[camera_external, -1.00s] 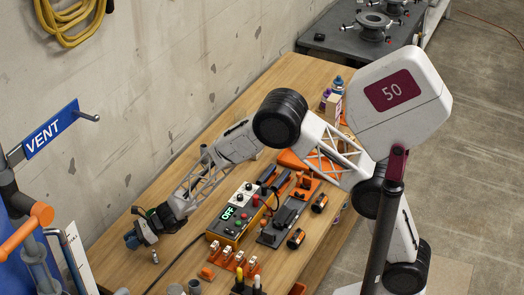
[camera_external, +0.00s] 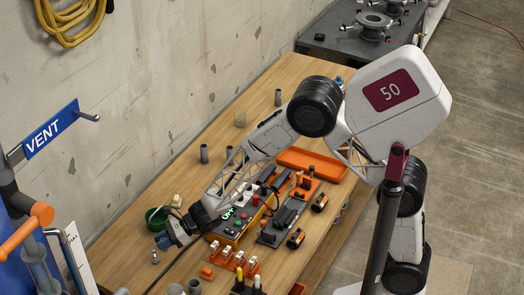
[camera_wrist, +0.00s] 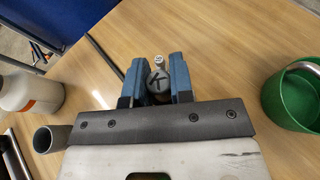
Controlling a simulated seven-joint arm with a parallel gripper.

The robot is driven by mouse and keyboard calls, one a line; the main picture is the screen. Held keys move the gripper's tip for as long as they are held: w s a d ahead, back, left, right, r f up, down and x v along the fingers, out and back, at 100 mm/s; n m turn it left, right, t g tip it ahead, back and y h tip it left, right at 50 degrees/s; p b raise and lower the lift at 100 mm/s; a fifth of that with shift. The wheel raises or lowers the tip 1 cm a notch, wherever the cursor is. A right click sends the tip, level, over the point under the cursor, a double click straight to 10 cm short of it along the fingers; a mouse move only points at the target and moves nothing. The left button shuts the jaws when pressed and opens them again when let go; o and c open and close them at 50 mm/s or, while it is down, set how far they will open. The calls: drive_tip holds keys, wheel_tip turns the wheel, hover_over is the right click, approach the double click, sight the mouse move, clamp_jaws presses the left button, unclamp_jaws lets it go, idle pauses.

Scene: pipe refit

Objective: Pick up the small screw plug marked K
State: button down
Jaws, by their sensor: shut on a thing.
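The small grey screw plug marked K (camera_wrist: 157,80) sits between the two blue fingers of my gripper (camera_wrist: 156,74) in the wrist view, its lettered face towards the camera. My gripper is shut on it. In the outside view my gripper (camera_external: 163,241) is low over the left part of the wooden table, pointing down and left; the plug cannot be made out there. A small metal piece (camera_external: 155,257) stands on the table just below the fingertips. A small pale-topped piece (camera_wrist: 158,60) shows just beyond the plug in the wrist view.
A green cup (camera_wrist: 284,108) stands right of the gripper in the wrist view, a white bottle (camera_wrist: 28,92) and a grey tube (camera_wrist: 50,139) at left. Outside, a control box (camera_external: 237,218) and an orange clip row (camera_external: 233,260) lie right of the gripper. Bare table (camera_external: 185,185) lies behind.

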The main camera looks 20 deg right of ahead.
drive_tip(key=shift+s+d+r, duration=0.1)
drive_tip(key=shift+s+d, duration=0.35)
drive_tip(key=shift+d, duration=0.3)
drive_tip(key=shift+s+d+r, duration=0.1)
drive_tip(key=shift+s+d, duration=0.3)
drive_tip(key=shift+d, duration=0.3)
